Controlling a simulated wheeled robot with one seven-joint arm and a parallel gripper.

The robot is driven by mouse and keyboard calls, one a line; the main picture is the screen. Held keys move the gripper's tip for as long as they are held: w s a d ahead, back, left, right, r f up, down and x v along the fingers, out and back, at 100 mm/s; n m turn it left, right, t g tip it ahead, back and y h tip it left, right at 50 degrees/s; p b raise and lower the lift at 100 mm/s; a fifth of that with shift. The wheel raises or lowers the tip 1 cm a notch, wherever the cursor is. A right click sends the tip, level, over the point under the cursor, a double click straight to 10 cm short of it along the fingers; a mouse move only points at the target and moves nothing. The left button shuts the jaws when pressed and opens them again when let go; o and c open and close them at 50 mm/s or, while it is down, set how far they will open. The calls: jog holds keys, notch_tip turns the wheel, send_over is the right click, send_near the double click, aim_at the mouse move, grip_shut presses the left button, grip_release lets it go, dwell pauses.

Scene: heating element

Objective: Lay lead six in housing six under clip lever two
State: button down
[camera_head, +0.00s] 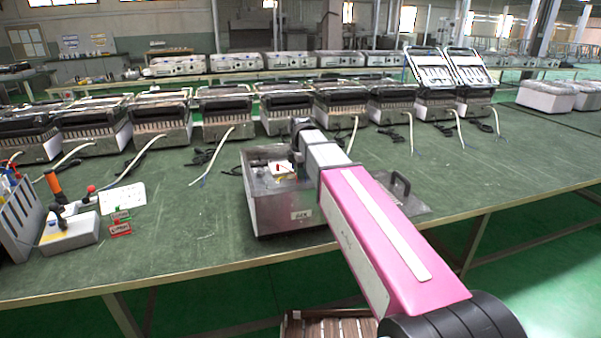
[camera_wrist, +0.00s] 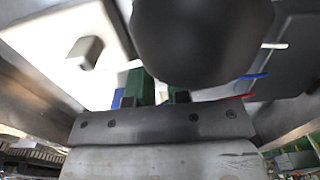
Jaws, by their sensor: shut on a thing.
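My gripper's tips are out of sight in the head view, where my arm reaches over the metal box. In the wrist view my gripper (camera_wrist: 160,97) shows a grey front plate and two short green and dark fingers, shut. A large dark rounded body (camera_wrist: 200,40) covers the fingertips and what they grip. Thin blue, red (camera_wrist: 247,96) and whitish strands stick out beside it, looking like the ends of a lead. The open metal housing (camera_head: 290,210) stands on the bench with a small red part (camera_head: 278,168) on white inside. I cannot tell the clip levers apart.
Several similar housings (camera_head: 228,105) with pale leads (camera_head: 212,155) line the back of the green bench (camera_head: 180,225). A dark plate with a handle (camera_head: 400,187) lies right of the open housing. Tools and a grey block (camera_head: 70,232) stand at the left.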

jog(key=c, duration=1.1)
grip_release()
notch_tip(320, 180, up, 12)
jog(key=shift+r, duration=0.1)
